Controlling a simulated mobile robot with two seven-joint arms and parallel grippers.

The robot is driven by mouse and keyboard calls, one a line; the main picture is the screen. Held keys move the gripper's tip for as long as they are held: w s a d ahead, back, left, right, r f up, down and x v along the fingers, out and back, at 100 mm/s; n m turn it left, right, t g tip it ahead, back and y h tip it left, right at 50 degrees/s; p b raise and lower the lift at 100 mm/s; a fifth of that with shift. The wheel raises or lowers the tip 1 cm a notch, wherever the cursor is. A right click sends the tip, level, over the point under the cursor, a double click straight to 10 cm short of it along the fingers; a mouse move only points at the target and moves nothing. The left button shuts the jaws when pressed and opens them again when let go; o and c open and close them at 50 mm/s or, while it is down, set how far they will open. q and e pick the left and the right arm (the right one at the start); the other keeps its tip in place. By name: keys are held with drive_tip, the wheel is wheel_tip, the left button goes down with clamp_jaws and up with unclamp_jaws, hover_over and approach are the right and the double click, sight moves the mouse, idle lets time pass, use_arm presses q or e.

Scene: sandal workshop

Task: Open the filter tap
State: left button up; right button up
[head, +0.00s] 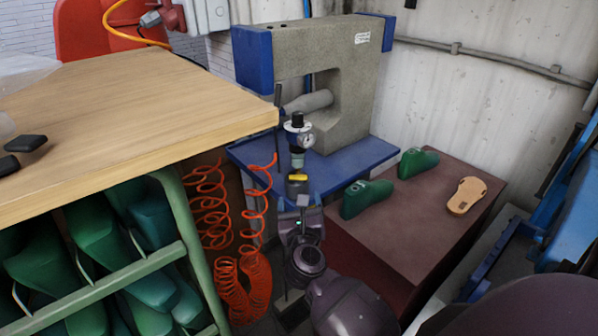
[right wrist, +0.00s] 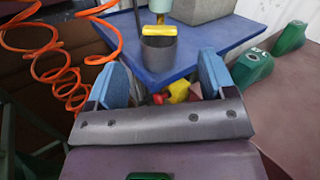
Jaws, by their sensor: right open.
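The filter unit (head: 298,150) stands at the front of the blue machine's base, with a black knob on top, a round gauge and a yellow band. In the right wrist view its grey bowl (right wrist: 160,55) hangs below the yellow band. A small yellow and red part (right wrist: 178,92), which looks like the tap, shows below the bowl, partly hidden by my gripper. My right gripper (right wrist: 162,75) is open, its two blue-padded fingers on either side of that part; I cannot tell whether they touch it. It also shows just below the filter in the head view (head: 301,205). My left gripper is out of view.
Orange coiled hoses (head: 240,230) hang left of the filter, beside the wooden workbench (head: 150,100). The grey and blue machine (head: 340,90) stands behind. A brown table (head: 420,215) at right holds green lasts (head: 367,198) and a tan sole (head: 466,195).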

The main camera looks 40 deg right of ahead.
sight(298, 180)
drive_tip(key=w+d+m, duration=0.1)
drive_tip(key=w+d, duration=0.1)
drive_tip(key=w, duration=0.1)
drive_tip(key=w+d, duration=0.2)
drive_tip(key=w, duration=0.1)
drive_tip(key=w+d+m+g, duration=0.1)
drive_tip(key=w+d, duration=0.1)
drive_tip(key=w, duration=0.2)
drive_tip(key=shift+d+m, duration=0.15)
drive_tip(key=shift+m, duration=0.15)
drive_tip(key=shift+c, duration=0.2)
drive_tip(key=c, duration=0.9)
drive_tip(key=shift+r+n+p, duration=0.15)
drive_tip(key=shift+n+p, duration=0.45)
drive_tip(key=shift+p, duration=0.1)
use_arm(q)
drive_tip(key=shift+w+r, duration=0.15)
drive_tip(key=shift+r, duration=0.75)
use_arm(e)
drive_tip(key=shift+f, duration=0.2)
drive_tip(key=o, duration=0.9)
drive_tip(key=shift+o, duration=0.2)
